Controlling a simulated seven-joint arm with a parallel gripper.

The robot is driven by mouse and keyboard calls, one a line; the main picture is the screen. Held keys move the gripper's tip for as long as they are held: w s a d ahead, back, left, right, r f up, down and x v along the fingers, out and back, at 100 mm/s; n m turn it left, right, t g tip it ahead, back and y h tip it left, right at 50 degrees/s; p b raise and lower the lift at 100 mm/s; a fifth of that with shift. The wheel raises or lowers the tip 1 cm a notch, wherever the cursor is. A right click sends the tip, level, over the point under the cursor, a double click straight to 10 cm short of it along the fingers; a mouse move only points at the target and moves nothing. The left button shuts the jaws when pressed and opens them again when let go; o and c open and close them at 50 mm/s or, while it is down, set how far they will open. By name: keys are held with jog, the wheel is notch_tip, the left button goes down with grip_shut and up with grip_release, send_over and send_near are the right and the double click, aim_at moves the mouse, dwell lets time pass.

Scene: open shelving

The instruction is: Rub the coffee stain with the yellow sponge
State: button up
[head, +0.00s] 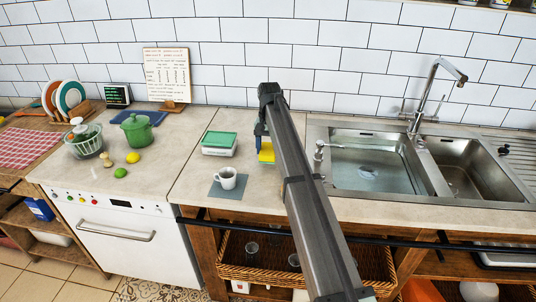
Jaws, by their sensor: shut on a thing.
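The yellow sponge (266,153) shows just left of my arm, on or just above the pale countertop, with my arm covering its right side. My gripper (262,136) is above it, pointing down and shut on the sponge. The fingertips are small and partly hidden by the arm. I cannot make out a coffee stain on the visible counter; the arm hides part of the surface. A white mug (228,178) stands on a grey mat (217,191) in front and to the left of the sponge.
A green-lidded box (219,145) stands close left of the sponge. A double sink (375,165) with a faucet (432,95) lies to the right. A green pot (137,131), a lemon (133,156) and a lime (120,172) are farther left. Clear counter lies behind the box.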

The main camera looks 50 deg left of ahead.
jog(key=shift+r, duration=2.15)
